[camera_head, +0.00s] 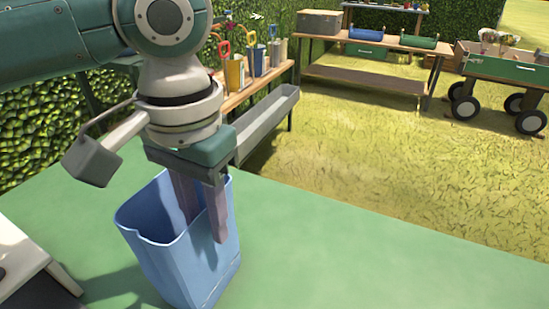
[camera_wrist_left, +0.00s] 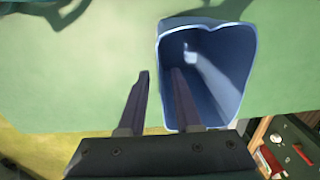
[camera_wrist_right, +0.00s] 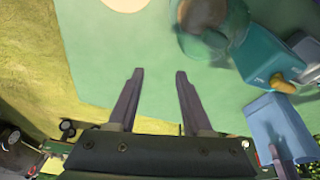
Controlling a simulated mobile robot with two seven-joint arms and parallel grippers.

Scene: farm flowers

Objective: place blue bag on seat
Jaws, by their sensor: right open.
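The blue bag (camera_head: 160,255), an open-topped upright container, stands on the green surface (camera_head: 350,255) in the head view. In the left wrist view I look into its opening (camera_wrist_left: 215,70). My left gripper (camera_head: 205,230) points down at its rim, jaws apart. One finger is inside the bag and the other outside, with the wall between them and a gap visible. The bag also shows in the right wrist view (camera_wrist_right: 278,128). My right gripper (camera_wrist_right: 159,72) is open and empty over the green surface, apart from the bag. I cannot make out which thing is the seat.
A white and dark object (camera_head: 25,265) lies at the left edge. Beyond the green surface stand a tool bench (camera_head: 255,85), a grey trough (camera_head: 268,118), a wooden table (camera_head: 365,75) and a green cart (camera_head: 505,68). The right part of the green surface is clear.

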